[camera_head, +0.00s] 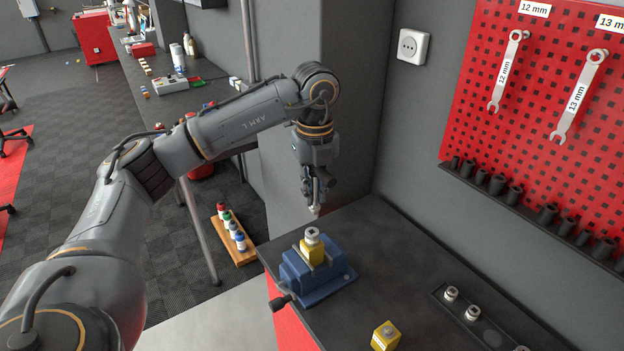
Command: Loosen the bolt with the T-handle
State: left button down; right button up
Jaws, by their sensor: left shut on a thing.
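The blue vise (297,275) stands on the dark bench top and holds a yellow block (318,256) in its jaws. A silvery round piece (312,236) stands upright on the block, like the sockets in the tray; I cannot tell the bolt apart from it. My left gripper (316,190) is above the vise, pointing down. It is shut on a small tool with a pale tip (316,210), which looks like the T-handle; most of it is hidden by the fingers. The tip is apart from the silvery piece. My right gripper is not in view.
A second yellow block (385,336) stands at the bench's front. A dark tray (436,292) with silvery sockets (451,293) lies to the right. A red pegboard (540,60) with wrenches and a rack of dark sockets (547,214) is on the wall. Bench space right of the vise is clear.

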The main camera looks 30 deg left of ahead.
aim_at(312, 209)
pick_arm(q)
jog(key=shift+w+a+r+n, duration=0.1)
jog(key=shift+a+r+n, duration=0.1)
jog(key=shift+n, duration=0.4)
jog(key=shift+w+a+r+n, duration=0.1)
jog(key=shift+a+n, duration=0.1)
jog(key=shift+n, duration=0.4)
jog(key=m, duration=0.2)
jog(key=f+m+b, duration=0.1)
jog(key=shift+m, duration=0.4)
jog(key=m, duration=0.2)
jog(key=f+m, duration=0.1)
jog(key=m, duration=0.2)
jog(key=shift+b, duration=0.4)
jog(key=m, duration=0.3)
jog(key=f+m, duration=0.1)
jog(key=m, duration=0.1)
jog(key=shift+m+b, duration=0.4)
jog(key=m, duration=0.2)
jog(key=f+m, duration=0.1)
jog(key=m, duration=0.2)
jog(key=shift+s+f+b, duration=0.1)
jog(key=shift+f+b, duration=0.75)
jog(key=shift+b, duration=0.1)
jog(key=shift+f, duration=0.25)
jog(key=shift+f+b, duration=0.95)
jog(key=shift+f, duration=0.05)
